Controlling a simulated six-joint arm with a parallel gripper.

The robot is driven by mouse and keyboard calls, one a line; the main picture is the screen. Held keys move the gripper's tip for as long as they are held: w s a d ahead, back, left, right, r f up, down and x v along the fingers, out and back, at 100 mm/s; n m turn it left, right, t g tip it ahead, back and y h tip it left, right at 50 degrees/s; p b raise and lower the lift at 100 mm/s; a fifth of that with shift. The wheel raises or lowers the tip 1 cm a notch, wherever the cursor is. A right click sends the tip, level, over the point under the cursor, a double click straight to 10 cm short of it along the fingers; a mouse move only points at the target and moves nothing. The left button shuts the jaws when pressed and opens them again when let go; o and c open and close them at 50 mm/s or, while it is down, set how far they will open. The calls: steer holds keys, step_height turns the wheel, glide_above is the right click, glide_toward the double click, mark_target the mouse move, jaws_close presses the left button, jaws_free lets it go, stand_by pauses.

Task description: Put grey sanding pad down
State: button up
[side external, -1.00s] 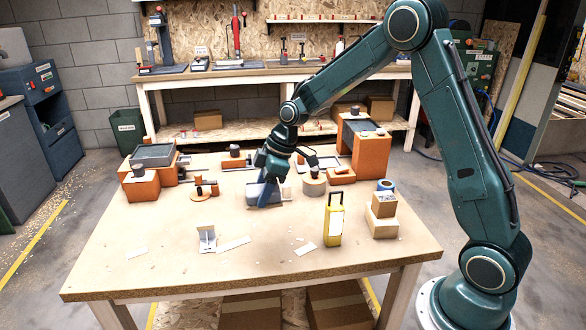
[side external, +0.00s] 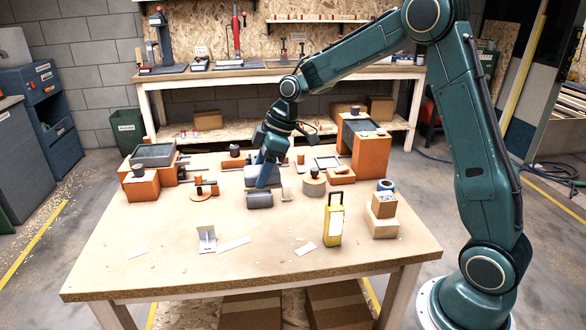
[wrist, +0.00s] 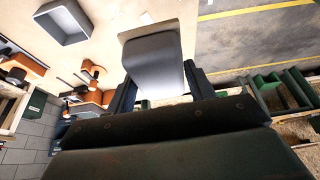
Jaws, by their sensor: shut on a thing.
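My gripper (side external: 268,182) is over the middle of the table in the side view, pointing down. It is shut on a grey block, taken to be the grey sanding pad (wrist: 155,62), which shows between the two fingers in the wrist view. The pad has a dark grey rounded side and a paler end. In the side view, the gripper partly covers a grey shape at its fingers. I cannot tell whether the held pad touches anything below.
A yellow lamp (side external: 334,222) and stacked boxes (side external: 383,213) stand farther right. Orange fixtures (side external: 142,186) are at left. The front of the table is mostly clear, with small white scraps.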

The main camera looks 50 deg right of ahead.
steer(key=s+d+m+t+h, duration=0.1)
steer(key=s+d+m+h, duration=0.3)
steer(key=d, duration=1.3)
steer(key=s+d+m+y, duration=0.15)
steer(key=d+m, duration=0.35)
steer(key=d, duration=1.1)
steer(key=shift+h, duration=0.45)
step_height(320, 180, down, 15)
steer(key=shift+d+f, duration=0.15)
steer(key=shift+f, duration=0.05)
steer(key=shift+f, duration=0.1)
steer(key=shift+f, duration=2.05)
steer(key=shift+s+f, duration=0.1)
steer(key=shift+f, duration=0.05)
steer(key=o, duration=1)
steer(key=shift+c, duration=0.2)
